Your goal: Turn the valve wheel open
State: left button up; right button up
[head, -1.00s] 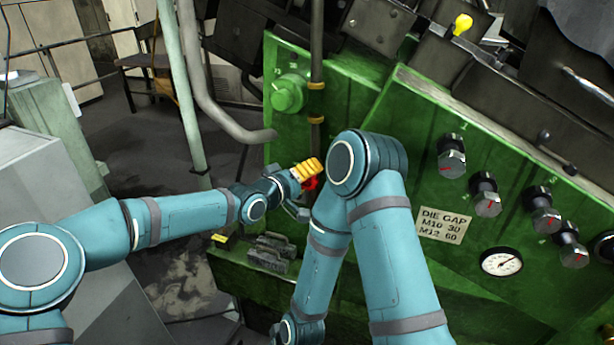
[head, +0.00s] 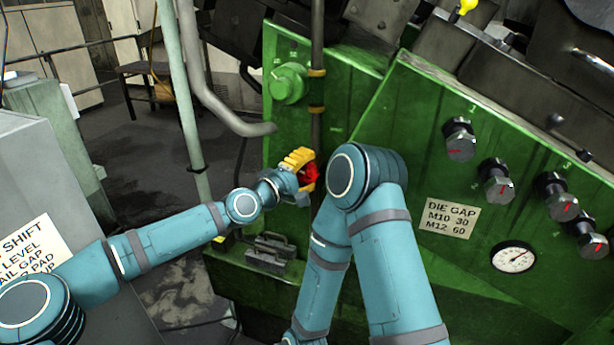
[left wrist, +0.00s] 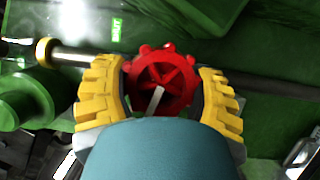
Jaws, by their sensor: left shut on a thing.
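The red valve wheel (head: 310,173) sits on the vertical pipe at the green machine's front, partly hidden by my left gripper in the head view. In the left wrist view the spoked red wheel (left wrist: 164,80) lies between two yellow ribbed fingers. My left gripper (head: 306,170) is shut on the wheel, with one finger on each side of its rim, as the left wrist view (left wrist: 163,95) also shows. My right arm crosses the middle of the head view, but its gripper is out of sight.
The green machine panel has black hex knobs (head: 497,182), a gauge (head: 514,257) and a DIE GAP sign (head: 449,218) at right. A round green fitting (head: 287,84) is above the wheel. A pale vertical pipe (head: 181,95) stands left of my left gripper.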

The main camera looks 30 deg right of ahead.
dwell(0.4)
pick_arm(q)
jog(key=o, duration=1.2)
jog(key=shift+r, duration=0.1)
